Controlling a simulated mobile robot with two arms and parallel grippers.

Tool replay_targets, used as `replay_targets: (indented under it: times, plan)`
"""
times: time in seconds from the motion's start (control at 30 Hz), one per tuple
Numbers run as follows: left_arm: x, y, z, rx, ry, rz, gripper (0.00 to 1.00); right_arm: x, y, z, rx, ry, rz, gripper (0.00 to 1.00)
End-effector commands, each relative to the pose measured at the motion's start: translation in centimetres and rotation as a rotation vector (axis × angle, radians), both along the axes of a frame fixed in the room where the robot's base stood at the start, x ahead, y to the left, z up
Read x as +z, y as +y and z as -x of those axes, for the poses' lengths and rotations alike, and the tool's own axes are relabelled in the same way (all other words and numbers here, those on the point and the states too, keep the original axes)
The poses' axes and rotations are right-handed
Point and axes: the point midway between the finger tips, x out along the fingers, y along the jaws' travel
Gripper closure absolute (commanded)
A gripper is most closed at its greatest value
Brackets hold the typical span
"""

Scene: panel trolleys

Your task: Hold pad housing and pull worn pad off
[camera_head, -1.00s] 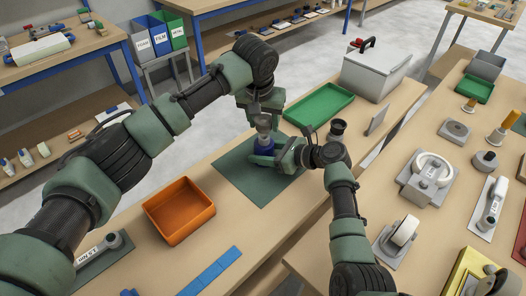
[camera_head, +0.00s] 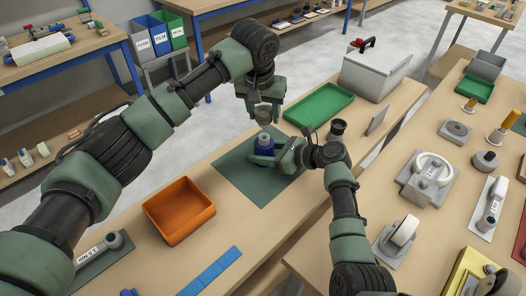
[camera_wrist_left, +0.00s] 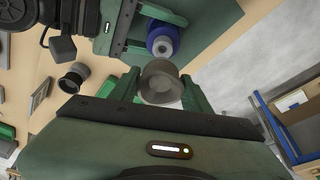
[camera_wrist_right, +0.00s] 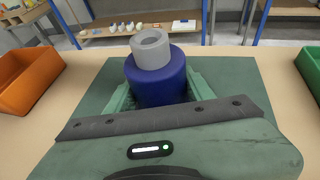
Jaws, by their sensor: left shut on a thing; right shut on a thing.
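The pad housing (camera_wrist_right: 158,80) is a blue cylinder with a grey hollow collar on top, upright on the dark green mat (camera_head: 233,172). My right gripper (camera_head: 264,159) is shut around its blue body, and the right wrist view shows both fingers at its sides. The worn pad (camera_wrist_left: 161,83) is a grey-brown cup-shaped piece between the fingers of my left gripper (camera_head: 264,112). The left gripper is shut on it and holds it just above the housing, apart from it. In the left wrist view the housing (camera_wrist_left: 162,42) shows beyond the pad.
An orange tray (camera_head: 179,211) is left of the mat and a green tray (camera_head: 318,104) is behind it to the right. A dark cup-shaped part (camera_head: 338,128) stands near my right wrist. A white lidded box (camera_head: 375,72) is at the back right.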

Motion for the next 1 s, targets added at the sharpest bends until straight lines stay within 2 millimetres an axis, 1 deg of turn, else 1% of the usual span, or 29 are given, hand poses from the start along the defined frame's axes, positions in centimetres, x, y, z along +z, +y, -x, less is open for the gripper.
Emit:
replay_targets:
  times: [0.2, 0.6, 1.0]
  plan:
    - [1.2, 0.0, 0.0, 0.0, -0.002, 0.001, 1.0, -0.1, 0.0, 0.0, 0.001, 0.002, 0.001, 0.96]
    - [3.0, 0.0, 0.0, 0.001, -0.001, 0.001, 1.0, -0.1, 0.0, 0.0, 0.001, 0.003, 0.002, 0.96]
    - [3.2, 0.0, 0.0, 0.0, 0.0, 0.0, 1.0, -0.1, 0.0, 0.0, 0.0, 0.002, 0.002, 0.96]
